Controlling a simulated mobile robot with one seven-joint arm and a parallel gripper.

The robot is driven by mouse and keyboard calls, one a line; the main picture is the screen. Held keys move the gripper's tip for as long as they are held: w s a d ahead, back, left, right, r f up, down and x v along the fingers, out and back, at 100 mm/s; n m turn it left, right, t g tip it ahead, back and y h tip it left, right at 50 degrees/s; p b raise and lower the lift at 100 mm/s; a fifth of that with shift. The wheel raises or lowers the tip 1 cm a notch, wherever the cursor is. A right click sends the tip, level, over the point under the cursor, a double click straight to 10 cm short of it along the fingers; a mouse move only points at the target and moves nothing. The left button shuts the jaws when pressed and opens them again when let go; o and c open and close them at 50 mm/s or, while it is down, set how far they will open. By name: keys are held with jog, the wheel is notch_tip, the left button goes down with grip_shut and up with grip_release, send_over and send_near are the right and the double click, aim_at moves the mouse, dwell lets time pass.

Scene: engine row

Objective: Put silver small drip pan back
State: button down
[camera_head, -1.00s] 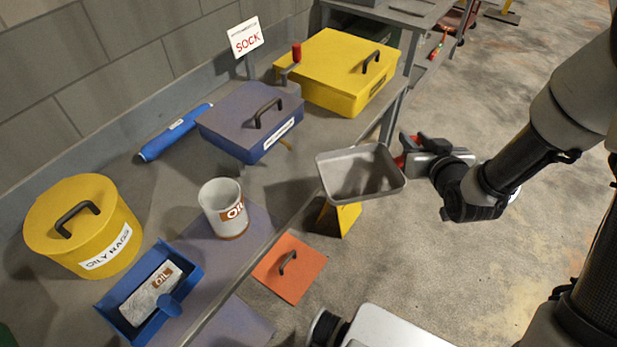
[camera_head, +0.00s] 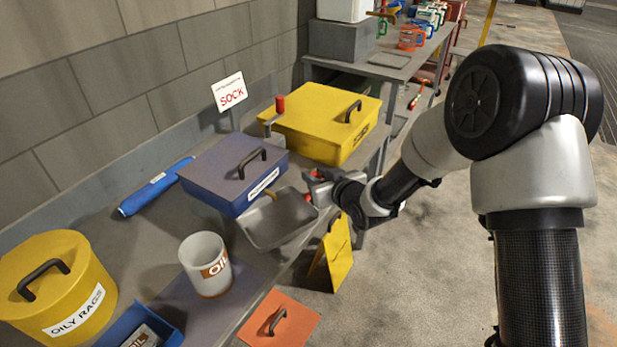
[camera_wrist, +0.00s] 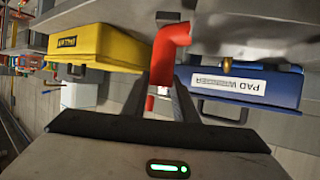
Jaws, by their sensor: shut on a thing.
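The silver small drip pan (camera_head: 268,234) is a shallow grey tray with a red handle. My gripper (camera_head: 314,190) is shut on that handle at the pan's right side. In the wrist view the red handle (camera_wrist: 168,50) sits between the fingers of my gripper (camera_wrist: 168,85). The pan is over the front part of the bench, just in front of the blue box (camera_head: 225,190), slightly tilted in the picture. I cannot tell whether it touches the bench or the box.
A white OIL mug (camera_head: 203,262) stands left of the pan. A yellow box (camera_head: 310,135) with a red-topped lever stands behind right. A yellow OILY RAGS can (camera_head: 75,300) and a blue roll (camera_head: 150,190) are at left. A yellow floor sign (camera_head: 338,255) stands below the bench edge.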

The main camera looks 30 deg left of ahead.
jog(key=shift+w+a+f, duration=0.65)
jog(key=shift+a+f, duration=0.15)
jog(key=shift+f, duration=0.05)
jog(key=shift+w+a+f, duration=0.6)
jog(key=shift+a+f, duration=0.2)
jog(key=shift+f, duration=0.05)
jog(key=shift+f, duration=0.15)
jog(key=c, duration=1.4)
grip_release()
jog(key=v, duration=1.2)
